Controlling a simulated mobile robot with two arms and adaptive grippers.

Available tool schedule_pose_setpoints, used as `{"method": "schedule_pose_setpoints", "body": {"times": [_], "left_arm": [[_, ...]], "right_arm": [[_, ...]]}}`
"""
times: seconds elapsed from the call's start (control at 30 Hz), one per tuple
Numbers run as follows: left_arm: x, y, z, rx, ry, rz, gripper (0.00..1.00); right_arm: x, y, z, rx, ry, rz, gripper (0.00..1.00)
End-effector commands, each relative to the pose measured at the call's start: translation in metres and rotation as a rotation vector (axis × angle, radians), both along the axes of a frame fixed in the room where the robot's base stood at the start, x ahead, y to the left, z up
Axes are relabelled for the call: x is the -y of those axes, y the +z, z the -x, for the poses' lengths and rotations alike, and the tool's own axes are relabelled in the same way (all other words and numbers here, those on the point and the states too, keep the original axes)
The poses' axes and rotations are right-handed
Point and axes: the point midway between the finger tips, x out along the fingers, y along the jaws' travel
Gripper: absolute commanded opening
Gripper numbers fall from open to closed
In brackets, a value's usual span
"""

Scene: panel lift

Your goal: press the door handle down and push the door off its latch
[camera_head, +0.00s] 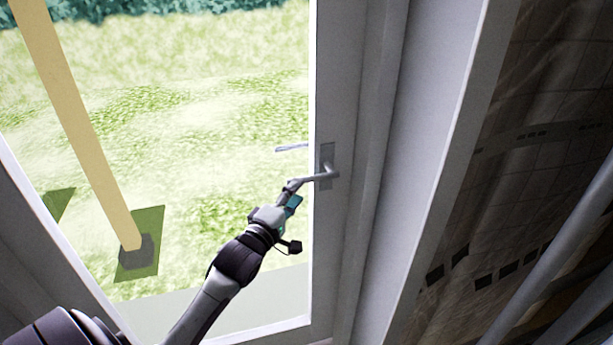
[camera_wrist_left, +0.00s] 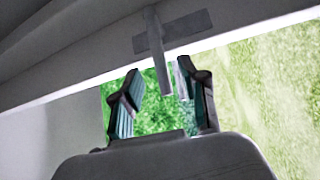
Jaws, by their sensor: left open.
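The grey lever handle (camera_head: 322,175) sits on a dark plate on the right-hand frame of the glass door (camera_head: 331,110). The lever points left in the head view. My left gripper (camera_head: 291,187) is open at the lever's free end. In the left wrist view the handle (camera_wrist_left: 158,60) comes down from its plate, and its tip lies between the two spread fingers of my left gripper (camera_wrist_left: 157,98). Whether a finger touches the lever, I cannot tell. The door appears closed against its frame. My right gripper is not in view.
A second lever (camera_head: 291,148) shows through the glass, on the far side. Beyond it are grass and a tan post (camera_head: 80,120). A white jamb (camera_head: 430,150) and a sheet-covered wall (camera_head: 540,140) stand on the right, with grey bars (camera_head: 560,250) in front.

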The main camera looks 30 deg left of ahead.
Motion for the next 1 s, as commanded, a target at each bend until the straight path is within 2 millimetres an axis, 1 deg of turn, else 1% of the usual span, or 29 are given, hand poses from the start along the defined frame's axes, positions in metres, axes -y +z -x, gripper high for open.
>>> {"method": "schedule_pose_setpoints", "body": {"times": [0.03, 0.1, 0.2, 0.3, 0.5, 0.73, 0.9, 1.0], "left_arm": [[-0.001, 0.005, -0.012, 0.002, 0.001, -0.003, 0.43], [-0.002, 0.005, -0.025, 0.002, 0.000, -0.001, 0.43], [-0.003, 0.006, -0.041, 0.001, 0.000, -0.001, 0.43], [-0.004, 0.005, -0.052, 0.000, 0.000, -0.001, 0.43], [-0.004, 0.005, -0.061, 0.000, 0.000, -0.001, 0.43], [-0.004, 0.005, -0.061, 0.000, 0.000, -0.001, 0.43], [-0.004, 0.005, -0.061, 0.000, 0.000, -0.002, 0.15], [-0.005, 0.005, -0.060, 0.000, 0.000, -0.002, 0.00]], "right_arm": [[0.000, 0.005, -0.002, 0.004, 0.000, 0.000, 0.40], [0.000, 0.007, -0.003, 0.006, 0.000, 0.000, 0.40], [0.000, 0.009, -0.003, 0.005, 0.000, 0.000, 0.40], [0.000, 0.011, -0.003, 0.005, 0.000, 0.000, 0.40], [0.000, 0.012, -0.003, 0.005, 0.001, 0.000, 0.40], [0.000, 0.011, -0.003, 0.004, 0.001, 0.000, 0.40], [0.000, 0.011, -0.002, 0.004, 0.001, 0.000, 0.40], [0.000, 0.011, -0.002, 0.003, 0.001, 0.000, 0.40]]}}
